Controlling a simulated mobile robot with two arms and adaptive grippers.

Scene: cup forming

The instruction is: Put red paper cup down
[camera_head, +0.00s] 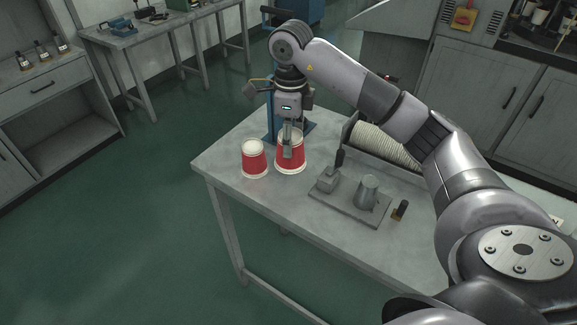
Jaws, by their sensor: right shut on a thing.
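Two red paper cups with white bands are at the left part of the grey table (228,172). The left red paper cup (254,160) stands free on the table top. My right gripper (287,150) points down at the right red paper cup (297,160) and is shut on it. One finger shows in front of the cup's wall and covers part of it. The right cup looks upright, at or very close to the table top; I cannot tell if it touches. My left gripper is out of the picture.
A grey plate (335,208) with a small block and a metal mug (367,191) lies right of the cups. A tray with a stack of pale cups (385,146) and a blue stand (270,115) are behind. The table's front left is clear.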

